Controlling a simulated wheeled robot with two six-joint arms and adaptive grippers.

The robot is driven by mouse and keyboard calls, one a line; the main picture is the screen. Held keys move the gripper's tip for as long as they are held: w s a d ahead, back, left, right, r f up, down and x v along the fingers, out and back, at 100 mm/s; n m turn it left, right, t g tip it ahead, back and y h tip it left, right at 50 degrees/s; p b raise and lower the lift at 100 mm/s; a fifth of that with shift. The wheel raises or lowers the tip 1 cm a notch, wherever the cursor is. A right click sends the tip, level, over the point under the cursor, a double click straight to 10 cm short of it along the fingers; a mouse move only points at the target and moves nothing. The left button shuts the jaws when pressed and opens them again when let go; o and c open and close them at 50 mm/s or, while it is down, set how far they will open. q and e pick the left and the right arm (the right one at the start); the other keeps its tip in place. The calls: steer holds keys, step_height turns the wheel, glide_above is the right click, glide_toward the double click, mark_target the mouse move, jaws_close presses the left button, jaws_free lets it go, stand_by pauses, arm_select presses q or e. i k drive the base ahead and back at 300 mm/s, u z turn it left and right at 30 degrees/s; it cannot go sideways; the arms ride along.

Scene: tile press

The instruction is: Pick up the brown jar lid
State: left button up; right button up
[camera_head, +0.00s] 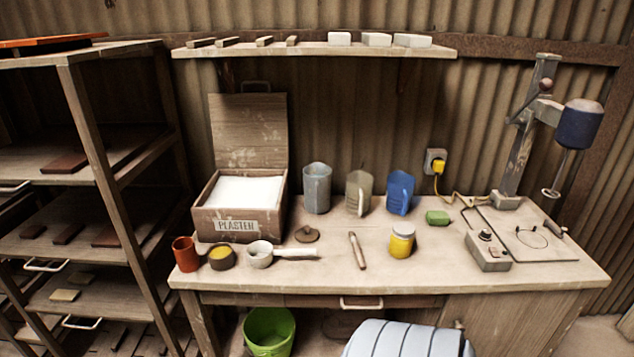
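A small round brown jar lid (307,236) with a raised knob lies on the wooden workbench (330,270). It sits left of the bench's middle, in front of the plaster box and just behind a white-handled scoop (262,254). Nothing covers the lid. Neither of my grippers is in view.
An open plaster box (236,224), a red cup (186,254) and a brown bowl (222,257) stand left of the lid. Three jugs stand behind. A brush (357,251) and yellow jar (402,240) are to the right. A mixer stand (512,160) occupies the right end.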

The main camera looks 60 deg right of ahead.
mark_target(306, 234)
steer(key=z, duration=0.6)
steer(key=i, duration=0.95)
steer(key=z, duration=0.85)
